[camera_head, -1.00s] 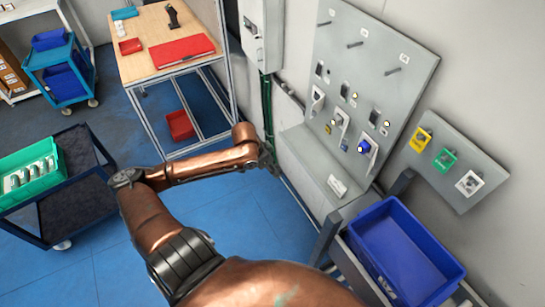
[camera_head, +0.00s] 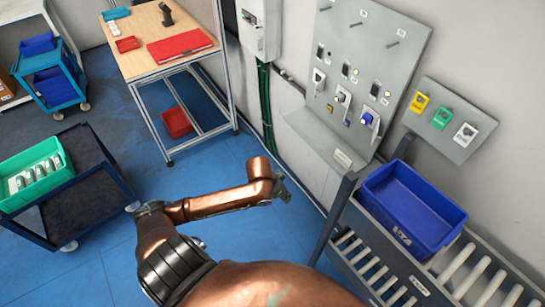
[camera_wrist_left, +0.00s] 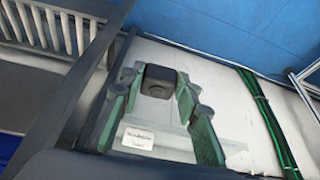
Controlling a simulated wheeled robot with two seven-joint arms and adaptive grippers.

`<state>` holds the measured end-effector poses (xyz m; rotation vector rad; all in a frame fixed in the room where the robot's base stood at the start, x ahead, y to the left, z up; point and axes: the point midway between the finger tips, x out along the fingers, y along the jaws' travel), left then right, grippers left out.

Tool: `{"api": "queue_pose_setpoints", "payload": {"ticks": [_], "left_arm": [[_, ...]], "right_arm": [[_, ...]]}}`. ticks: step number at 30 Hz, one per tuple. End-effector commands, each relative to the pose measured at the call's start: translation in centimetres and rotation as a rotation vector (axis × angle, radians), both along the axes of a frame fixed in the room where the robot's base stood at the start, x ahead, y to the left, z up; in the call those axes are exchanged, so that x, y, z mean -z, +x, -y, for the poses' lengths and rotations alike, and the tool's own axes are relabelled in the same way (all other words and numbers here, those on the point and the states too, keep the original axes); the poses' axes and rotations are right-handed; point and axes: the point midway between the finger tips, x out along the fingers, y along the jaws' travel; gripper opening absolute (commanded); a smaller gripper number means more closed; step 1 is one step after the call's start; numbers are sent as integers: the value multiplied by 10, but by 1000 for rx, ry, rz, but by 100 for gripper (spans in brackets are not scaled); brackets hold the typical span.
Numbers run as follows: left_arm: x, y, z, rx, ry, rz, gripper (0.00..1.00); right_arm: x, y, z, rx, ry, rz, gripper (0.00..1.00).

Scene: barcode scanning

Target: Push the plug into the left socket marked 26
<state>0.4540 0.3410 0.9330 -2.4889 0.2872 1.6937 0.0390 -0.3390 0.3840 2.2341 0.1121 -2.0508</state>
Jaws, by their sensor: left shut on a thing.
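My left gripper (camera_head: 283,187) is in front of the wall, below and left of the grey socket panel (camera_head: 390,62). In the left wrist view its green fingers (camera_wrist_left: 158,95) are shut on a dark, rounded block, seemingly the plug (camera_wrist_left: 160,80). The plug cannot be made out in the head view. The panel has a row of white sockets: a left one (camera_head: 319,80), a middle one (camera_head: 341,98) and a right one (camera_head: 369,122) with a blue part in it. The markings are too small to read, so I cannot tell which is 26. My right gripper is not in view.
A ledge with a white label (camera_head: 342,158) juts out below the panel. A blue bin (camera_head: 412,208) stands on a roller rack at right. A smaller board (camera_head: 462,148) carries yellow, green and white parts. Green cables (camera_head: 266,105) run down the wall.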

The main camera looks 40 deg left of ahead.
Motion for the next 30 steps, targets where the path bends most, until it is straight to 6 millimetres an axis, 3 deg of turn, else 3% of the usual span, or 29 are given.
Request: {"api": "queue_pose_setpoints", "payload": {"ticks": [8,15,21,25,30], "left_arm": [[-14,20,102,18,-24,13,8],[-60,35,221,74,-29,23,8],[-99,30,298,112,-15,26,8],[-118,22,332,108,-6,28,8],[-134,15,353,74,3,28,8]], "right_arm": [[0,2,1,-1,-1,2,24],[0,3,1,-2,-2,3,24],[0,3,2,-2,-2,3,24],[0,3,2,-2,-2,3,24],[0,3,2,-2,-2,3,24]]}}
